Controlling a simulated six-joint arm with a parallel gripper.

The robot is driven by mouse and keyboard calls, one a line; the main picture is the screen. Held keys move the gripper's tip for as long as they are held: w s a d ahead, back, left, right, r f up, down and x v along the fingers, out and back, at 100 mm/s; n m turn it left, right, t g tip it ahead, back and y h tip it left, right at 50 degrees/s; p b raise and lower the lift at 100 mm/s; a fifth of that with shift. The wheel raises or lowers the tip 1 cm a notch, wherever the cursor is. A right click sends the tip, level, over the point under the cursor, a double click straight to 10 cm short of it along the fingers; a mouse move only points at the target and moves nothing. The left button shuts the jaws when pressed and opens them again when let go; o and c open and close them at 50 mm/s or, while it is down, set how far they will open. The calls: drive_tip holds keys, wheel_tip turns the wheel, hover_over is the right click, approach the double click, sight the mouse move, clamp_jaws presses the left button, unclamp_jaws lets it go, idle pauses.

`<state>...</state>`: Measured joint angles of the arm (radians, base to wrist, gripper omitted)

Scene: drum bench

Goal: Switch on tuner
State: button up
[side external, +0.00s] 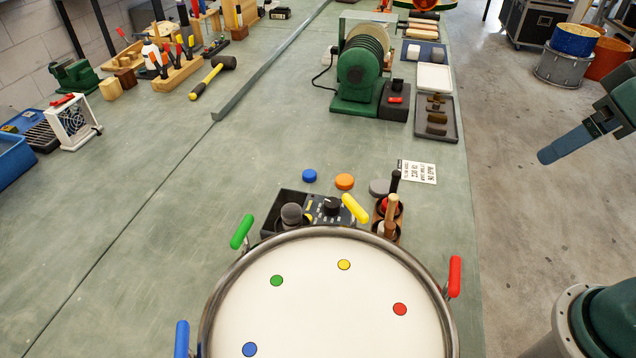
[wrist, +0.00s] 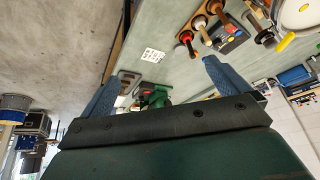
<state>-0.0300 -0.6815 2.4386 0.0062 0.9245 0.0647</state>
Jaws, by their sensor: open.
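The tuner (side external: 327,207) is a small dark box with a black knob and yellow and blue marks. It lies on the bench just behind the drum (side external: 325,300), whose rim hides part of its front. In the wrist view, what looks like the tuner (wrist: 235,36) is small, near the top right; its switch is too small to make out. My gripper (wrist: 163,70) is open and empty, its two blue fingers spread wide. In the side view, a blue finger (side external: 572,145) shows at the right, over the floor beyond the bench edge, well apart from the tuner.
A dark tray with a grey-headed object (side external: 291,214) adjoins the tuner's left. A wooden holder with upright sticks (side external: 390,215) stands at its right. Blue and orange discs (side external: 344,181) and a printed card (side external: 417,171) lie behind. Coloured handles rise around the drum rim. A green machine (side external: 360,75) stands farther back.

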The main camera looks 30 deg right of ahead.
drive_tip(key=shift+s+d+f, duration=0.25)
drive_tip(key=shift+s+f, duration=0.25)
drive_tip(key=shift+s, duration=0.2)
drive_tip(key=shift+c, duration=0.4)
